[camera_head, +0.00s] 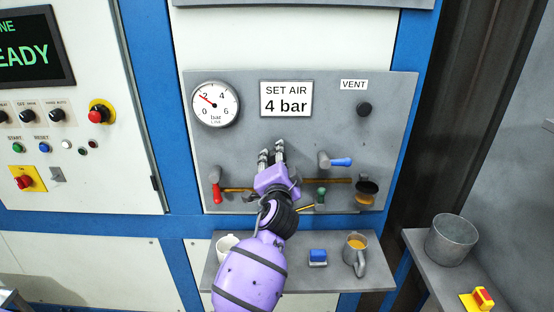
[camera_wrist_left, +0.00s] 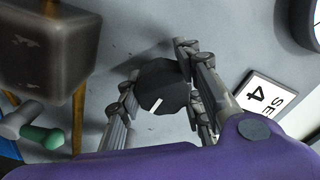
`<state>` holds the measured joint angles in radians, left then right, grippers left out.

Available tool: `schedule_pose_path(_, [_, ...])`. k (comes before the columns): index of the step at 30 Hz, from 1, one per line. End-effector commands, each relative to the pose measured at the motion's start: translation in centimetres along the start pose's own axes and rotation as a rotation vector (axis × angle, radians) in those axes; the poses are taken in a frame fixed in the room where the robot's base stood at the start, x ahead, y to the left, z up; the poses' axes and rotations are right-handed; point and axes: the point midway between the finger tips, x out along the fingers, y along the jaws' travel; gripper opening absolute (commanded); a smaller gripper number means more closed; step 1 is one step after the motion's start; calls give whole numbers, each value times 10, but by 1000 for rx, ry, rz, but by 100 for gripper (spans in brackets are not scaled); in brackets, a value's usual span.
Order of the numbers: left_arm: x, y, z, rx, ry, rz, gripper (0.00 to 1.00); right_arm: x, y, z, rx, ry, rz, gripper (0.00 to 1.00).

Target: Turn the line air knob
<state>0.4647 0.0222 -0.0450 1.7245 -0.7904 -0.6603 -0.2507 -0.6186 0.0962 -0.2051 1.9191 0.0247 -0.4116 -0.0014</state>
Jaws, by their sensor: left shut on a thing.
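The line air knob (camera_wrist_left: 162,86) is a dark faceted knob with a white mark, on the grey panel (camera_head: 320,130). In the head view the fingers and hand hide the knob. The round line gauge (camera_head: 215,103) at the panel's upper left has its red needle near 2 bar. A sign (camera_head: 286,98) reads "SET AIR 4 bar"; part of it also shows in the left wrist view (camera_wrist_left: 268,103). My right gripper is not in view.
A shelf (camera_head: 300,274) below holds a white cup (camera_head: 226,243), blue item (camera_head: 318,256) and metal jug (camera_head: 355,253). A bucket (camera_head: 451,241) stands right.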

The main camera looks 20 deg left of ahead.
Motion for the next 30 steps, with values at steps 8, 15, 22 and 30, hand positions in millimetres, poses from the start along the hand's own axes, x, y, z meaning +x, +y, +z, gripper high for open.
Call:
schedule_pose_path(8, [-1,4,0,263,5,5,7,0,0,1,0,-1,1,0])
schedule_pose_path(15, [-1,4,1,491,5,6,7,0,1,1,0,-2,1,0])
schedule_pose_path(22, [-1,5,4,711,4,7,7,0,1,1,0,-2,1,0])
schedule_pose_path(30, [-1,5,6,960,4,9,7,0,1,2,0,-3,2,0])
